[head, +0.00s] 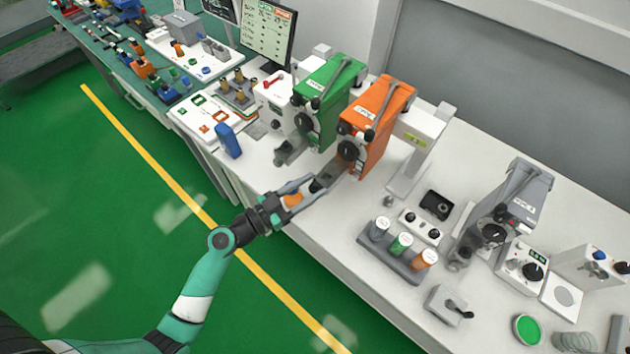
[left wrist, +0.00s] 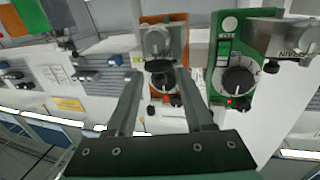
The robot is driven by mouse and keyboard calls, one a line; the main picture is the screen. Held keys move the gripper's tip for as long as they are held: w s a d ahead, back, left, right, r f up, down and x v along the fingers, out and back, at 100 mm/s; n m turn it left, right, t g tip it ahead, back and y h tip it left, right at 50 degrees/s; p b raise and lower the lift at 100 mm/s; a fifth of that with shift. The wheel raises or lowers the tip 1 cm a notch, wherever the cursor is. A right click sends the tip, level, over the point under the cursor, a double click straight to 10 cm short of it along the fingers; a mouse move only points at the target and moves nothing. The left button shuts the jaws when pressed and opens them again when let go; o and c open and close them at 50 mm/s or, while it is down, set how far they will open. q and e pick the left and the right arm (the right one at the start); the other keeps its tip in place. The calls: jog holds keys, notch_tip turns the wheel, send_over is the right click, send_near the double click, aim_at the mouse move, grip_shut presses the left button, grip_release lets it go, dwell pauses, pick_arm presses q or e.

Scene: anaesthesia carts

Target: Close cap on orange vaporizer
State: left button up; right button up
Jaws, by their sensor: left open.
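The orange vaporizer (head: 378,108) stands upright on the white bench beside the green vaporizer (head: 330,90). Its black dial (head: 348,150) faces the front edge, and a grey filler part (head: 338,172) juts out low at its front. My left gripper (head: 313,188) is open just in front of this part, its fingers pointing at it. A small orange piece (head: 291,201) shows between the fingers; I cannot tell what it belongs to. In the left wrist view the orange vaporizer (left wrist: 178,48) stands between my open fingers (left wrist: 160,92), its grey part (left wrist: 157,42) above the dial. My right gripper is not seen.
The green vaporizer's grey filler part (head: 288,152) juts out left of my gripper. A rack with three coloured-label bottles (head: 392,262) and a grey vaporizer (head: 520,195) stand to the right. A blue block (head: 228,140) stands left. The bench front between gripper and rack is clear.

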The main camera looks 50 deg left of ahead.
pick_arm(q)
jog(key=shift+w+d, duration=0.1)
jog(key=shift+w, duration=0.7)
jog(key=shift+c, duration=0.2)
grip_shut()
